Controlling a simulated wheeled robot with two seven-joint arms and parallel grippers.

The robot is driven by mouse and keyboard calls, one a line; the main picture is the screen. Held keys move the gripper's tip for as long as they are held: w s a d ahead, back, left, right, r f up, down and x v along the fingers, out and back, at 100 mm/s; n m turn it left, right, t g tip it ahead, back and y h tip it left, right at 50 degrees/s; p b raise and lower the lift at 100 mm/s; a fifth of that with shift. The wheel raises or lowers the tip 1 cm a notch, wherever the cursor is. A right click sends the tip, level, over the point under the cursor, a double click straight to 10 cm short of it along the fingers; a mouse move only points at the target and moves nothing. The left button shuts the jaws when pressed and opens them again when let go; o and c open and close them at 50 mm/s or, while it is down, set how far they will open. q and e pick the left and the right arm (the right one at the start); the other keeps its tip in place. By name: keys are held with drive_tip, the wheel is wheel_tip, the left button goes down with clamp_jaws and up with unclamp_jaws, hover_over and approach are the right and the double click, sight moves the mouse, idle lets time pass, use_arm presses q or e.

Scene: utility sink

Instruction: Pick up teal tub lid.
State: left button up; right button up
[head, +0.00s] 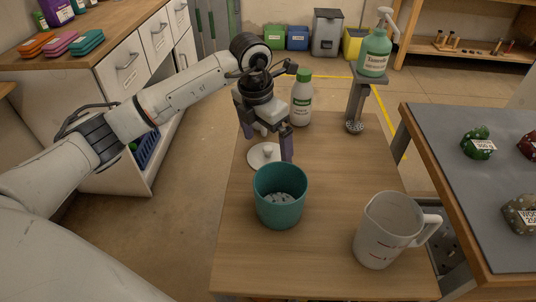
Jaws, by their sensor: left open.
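The teal tub (280,208) stands open on the wooden table, with pale grey pieces inside on its bottom. A pale, round lid with a small knob (256,157) lies flat on the table just behind the tub; I take it as the teal tub lid. My left gripper (267,143) is open and points down over the lid, one finger on each side of the knob as seen here. The right finger hides part of the lid. I cannot tell whether the fingers touch it. My right gripper is not in view.
A clear measuring jug (384,232) stands at the front right. A green pump bottle (375,52) sits on a stand at the back right. The table's middle right is clear.

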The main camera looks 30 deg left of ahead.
use_arm(q)
drive_tip(key=shift+w+f, duration=0.15)
drive_tip(key=shift+f, duration=0.75)
drive_tip(key=shift+c, duration=0.4)
drive_tip(key=c, duration=0.9)
